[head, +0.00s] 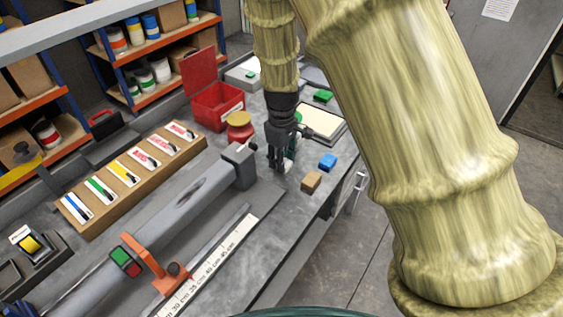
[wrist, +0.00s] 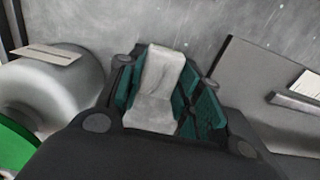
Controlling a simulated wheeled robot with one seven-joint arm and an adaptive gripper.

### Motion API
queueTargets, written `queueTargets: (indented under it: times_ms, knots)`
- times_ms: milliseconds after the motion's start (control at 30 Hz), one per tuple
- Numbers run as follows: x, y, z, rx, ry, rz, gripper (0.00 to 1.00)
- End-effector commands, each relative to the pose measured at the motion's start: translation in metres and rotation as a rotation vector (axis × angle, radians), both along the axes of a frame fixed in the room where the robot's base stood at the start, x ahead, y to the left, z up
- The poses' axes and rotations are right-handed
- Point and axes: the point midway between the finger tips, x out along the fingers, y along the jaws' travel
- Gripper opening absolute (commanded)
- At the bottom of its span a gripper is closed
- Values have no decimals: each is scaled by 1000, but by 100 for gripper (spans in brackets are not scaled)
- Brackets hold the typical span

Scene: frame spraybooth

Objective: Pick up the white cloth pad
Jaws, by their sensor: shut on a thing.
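The white cloth pad (wrist: 158,88) is pale and upright between the teal finger pads of my gripper (wrist: 160,95) in the wrist view. My gripper is shut on it. In the head view my dark gripper (head: 279,160) points down over the grey bench, with a small bit of the white pad (head: 288,165) showing beside the fingers. Most of the pad is hidden there by the fingers. I cannot tell from these frames whether the pad touches the bench.
A blue block (head: 327,162) and a tan block (head: 311,181) lie right of my gripper. A red and yellow jar (head: 239,127) and an open red box (head: 218,110) stand to the left. A long grey tube (head: 170,215) lies along the bench. A clipboard (head: 321,122) lies behind.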

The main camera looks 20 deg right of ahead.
Motion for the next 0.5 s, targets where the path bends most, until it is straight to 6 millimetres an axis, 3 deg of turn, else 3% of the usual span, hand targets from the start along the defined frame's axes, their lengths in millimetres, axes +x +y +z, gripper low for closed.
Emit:
queueTargets:
  times_ms: [233, 500]
  knots:
    - [-2, 0, 24, 1, -2, 0, 20]
    - [-53, 6, 27, 1, -1, 1, 20]
